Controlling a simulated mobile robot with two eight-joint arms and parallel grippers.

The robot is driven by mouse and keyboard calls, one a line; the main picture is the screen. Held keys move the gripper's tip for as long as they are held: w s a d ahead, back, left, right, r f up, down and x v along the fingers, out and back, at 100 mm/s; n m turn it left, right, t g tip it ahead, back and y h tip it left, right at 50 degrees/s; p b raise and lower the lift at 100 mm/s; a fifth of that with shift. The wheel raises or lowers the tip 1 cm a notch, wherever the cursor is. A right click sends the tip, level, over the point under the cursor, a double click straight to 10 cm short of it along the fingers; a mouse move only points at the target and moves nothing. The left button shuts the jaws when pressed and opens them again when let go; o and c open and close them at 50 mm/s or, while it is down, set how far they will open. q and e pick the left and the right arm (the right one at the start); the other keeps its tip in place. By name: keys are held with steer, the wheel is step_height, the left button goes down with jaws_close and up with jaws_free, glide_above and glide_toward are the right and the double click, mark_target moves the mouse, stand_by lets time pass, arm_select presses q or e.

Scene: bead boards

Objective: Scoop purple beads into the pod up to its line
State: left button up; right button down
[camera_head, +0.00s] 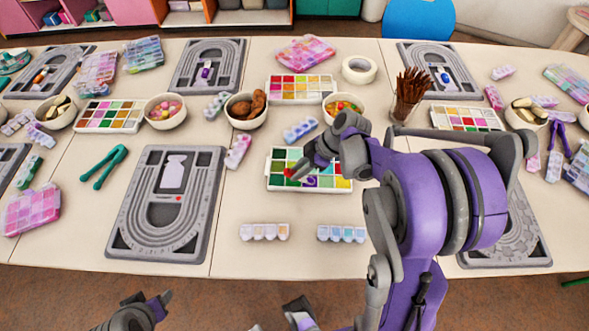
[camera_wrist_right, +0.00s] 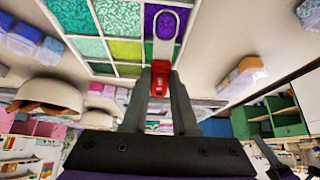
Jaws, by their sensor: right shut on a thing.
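The bead tray (camera_head: 271,187), a white box of coloured compartments, lies mid-table. Its purple beads (camera_head: 311,181) are in a front compartment, and they also show in the right wrist view (camera_wrist_right: 152,20). My right gripper (camera_head: 294,176) is over the tray, shut on the red handle of a scoop (camera_wrist_right: 160,76). The scoop's pale looped end overlaps the purple compartment in the wrist view; whether it holds beads is unclear. Two rows of small lidded pods, one at left (camera_head: 264,232) and one at right (camera_head: 341,234), stand in front of the tray. My left gripper (camera_head: 160,301) is low at the front edge, its jaws unclear.
A grey bead board (camera_head: 134,238) lies left of the tray, and another is partly behind my right arm. Bowls, including one with brown items (camera_head: 246,122), and a cup of brown sticks (camera_head: 397,110) stand behind. Table around the pods is clear.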

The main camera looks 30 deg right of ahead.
mark_target(286, 170)
steer(key=shift+r+p, duration=0.4)
steer(key=shift+r, duration=0.2)
steer(key=shift+w+a+r+p, duration=0.15)
steer(key=shift+a+r+p, duration=0.1)
steer(key=shift+r+p, duration=0.4)
steer(key=a+g+h+p, duration=0.1)
steer(key=w+g+h+p, duration=0.1)
steer(key=h, duration=0.1)
steer(key=shift+w+a+r, duration=0.1)
steer(key=shift+a+r, duration=0.2)
steer(key=shift+a, duration=0.05)
steer(key=shift+w+a+r+g+h+p, duration=0.1)
steer(key=shift+a+r+g+h+p, duration=0.15)
steer(key=shift+r+g+h+p, duration=0.45)
steer(key=shift+f+h+b, duration=0.25)
steer(key=shift+h+b, duration=0.05)
steer(key=shift+b, duration=0.05)
